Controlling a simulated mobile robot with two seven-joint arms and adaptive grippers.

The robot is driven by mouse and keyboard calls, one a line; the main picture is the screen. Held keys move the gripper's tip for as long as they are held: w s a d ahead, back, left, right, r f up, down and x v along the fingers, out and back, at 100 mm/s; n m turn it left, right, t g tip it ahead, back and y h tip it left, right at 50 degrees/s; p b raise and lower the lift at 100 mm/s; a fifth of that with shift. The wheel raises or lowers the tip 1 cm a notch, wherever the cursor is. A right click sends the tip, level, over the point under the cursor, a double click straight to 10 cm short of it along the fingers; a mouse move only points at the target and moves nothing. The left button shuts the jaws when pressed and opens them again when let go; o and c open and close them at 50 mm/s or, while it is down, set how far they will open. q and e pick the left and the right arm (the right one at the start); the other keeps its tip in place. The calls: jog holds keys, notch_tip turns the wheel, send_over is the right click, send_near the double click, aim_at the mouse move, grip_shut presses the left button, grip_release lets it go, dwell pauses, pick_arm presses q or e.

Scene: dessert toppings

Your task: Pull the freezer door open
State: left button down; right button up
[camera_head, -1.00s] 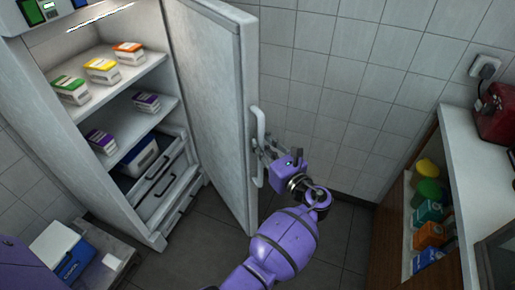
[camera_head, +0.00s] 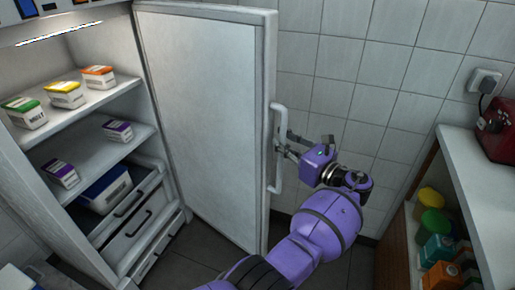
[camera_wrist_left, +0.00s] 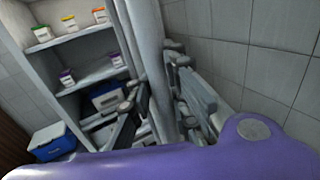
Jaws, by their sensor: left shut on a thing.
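The freezer door (camera_head: 205,110) stands wide open, swung out to the right of the cabinet, with its pale inner panel facing me. Its long vertical handle (camera_head: 277,178) is on the door's free edge. My left gripper (camera_head: 281,147), on the purple arm, is shut on the upper half of the handle. In the left wrist view, the gripper's dark fingers (camera_wrist_left: 160,105) are on both sides of the upright handle bar and door edge. My right gripper is in neither view.
Inside are shelves with several small labelled cartons (camera_head: 65,94), a blue-and-white box (camera_head: 106,190) and drawers (camera_head: 140,220). A tiled wall stands close behind the arm. A shelf unit (camera_head: 395,235) with coloured containers and a red appliance (camera_head: 497,115) are at right.

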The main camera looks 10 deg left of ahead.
pick_arm(q)
jog(key=shift+w+d+f, duration=0.1)
jog(key=shift+w+d, duration=0.2)
jog(key=shift+w, duration=0.05)
jog(key=c, duration=2)
grip_release()
jog(key=shift+d, duration=0.1)
jog(key=v, duration=1.2)
jog(key=shift+c, duration=0.4)
